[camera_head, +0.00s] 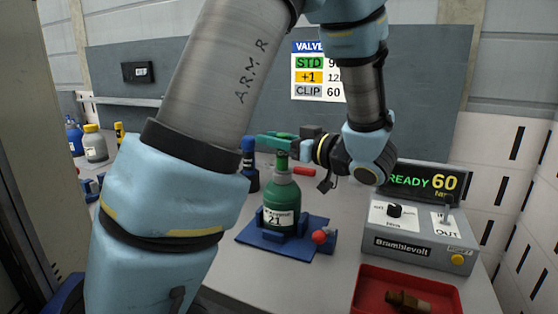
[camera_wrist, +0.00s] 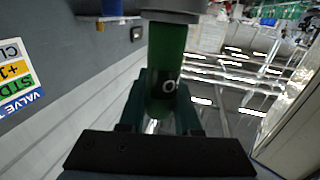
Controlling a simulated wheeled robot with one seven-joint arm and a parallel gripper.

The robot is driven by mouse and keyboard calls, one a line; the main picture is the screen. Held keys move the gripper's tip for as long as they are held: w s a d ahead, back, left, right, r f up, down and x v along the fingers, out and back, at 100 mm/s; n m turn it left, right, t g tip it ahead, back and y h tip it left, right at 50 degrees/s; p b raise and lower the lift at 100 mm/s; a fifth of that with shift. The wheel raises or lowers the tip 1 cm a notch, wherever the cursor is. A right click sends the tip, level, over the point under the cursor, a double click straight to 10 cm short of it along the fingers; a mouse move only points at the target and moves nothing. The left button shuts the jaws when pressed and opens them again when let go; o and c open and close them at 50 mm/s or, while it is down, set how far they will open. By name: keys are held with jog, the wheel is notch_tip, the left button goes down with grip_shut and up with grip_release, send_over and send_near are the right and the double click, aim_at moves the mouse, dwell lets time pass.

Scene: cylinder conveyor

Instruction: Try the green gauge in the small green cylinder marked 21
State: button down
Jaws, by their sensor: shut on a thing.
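The small green cylinder (camera_head: 282,203) with a white label marked 21 stands upright in a blue holder (camera_head: 313,242) on the bench. My gripper (camera_head: 292,154) reaches in from the right, level with the cylinder's top. It is shut on the green gauge (camera_head: 281,141), which stands upright over the cylinder's neck. In the wrist view the green gauge (camera_wrist: 166,60) lies between the dark green fingers (camera_wrist: 160,105). One end of it meets a grey round part (camera_wrist: 172,16). I cannot tell how deep it sits in the neck.
A grey control box (camera_head: 420,236) and a display reading READY 60 (camera_head: 424,183) stand at right. A red tray (camera_head: 368,298) with a brown fitting (camera_head: 408,301) is at front right. A valve chart (camera_head: 316,72) hangs behind.

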jog(key=shift+r, duration=0.1)
dwell(0.4)
notch_tip(320, 180, up, 7)
jog(key=p, duration=0.7)
jog(key=shift+r, duration=0.15)
dwell(0.5)
